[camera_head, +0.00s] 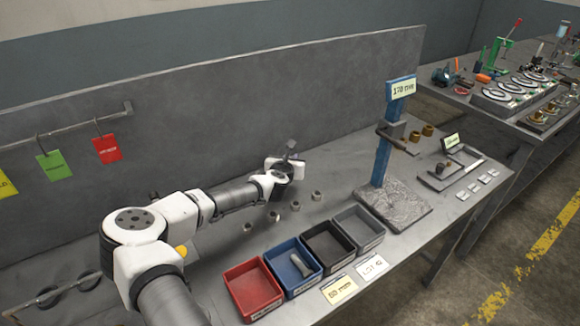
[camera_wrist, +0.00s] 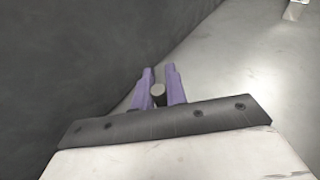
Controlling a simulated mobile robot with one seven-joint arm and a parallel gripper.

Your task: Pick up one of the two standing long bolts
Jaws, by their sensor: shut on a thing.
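My gripper (camera_head: 291,158) is at the back of the bench, close to the grey back panel. In the wrist view its two purple fingers (camera_wrist: 159,88) are shut on a bolt (camera_wrist: 158,91), of which a round grey end shows between them. The rest of this bolt is hidden, and I cannot tell whether it touches the bench. A grey metal piece (camera_wrist: 296,10) stands at the top right of the wrist view, cut by the edge; I cannot tell whether it is the other long bolt. In the head view another bolt (camera_head: 300,265) lies in the blue bin (camera_head: 312,277).
Several small grey pieces (camera_head: 317,196) stand in a row on the bench before my gripper. Red (camera_head: 262,307), black (camera_head: 343,257) and grey (camera_head: 371,243) bins flank the blue one along the front. A blue post (camera_head: 381,150) on a grey base stands to the right.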

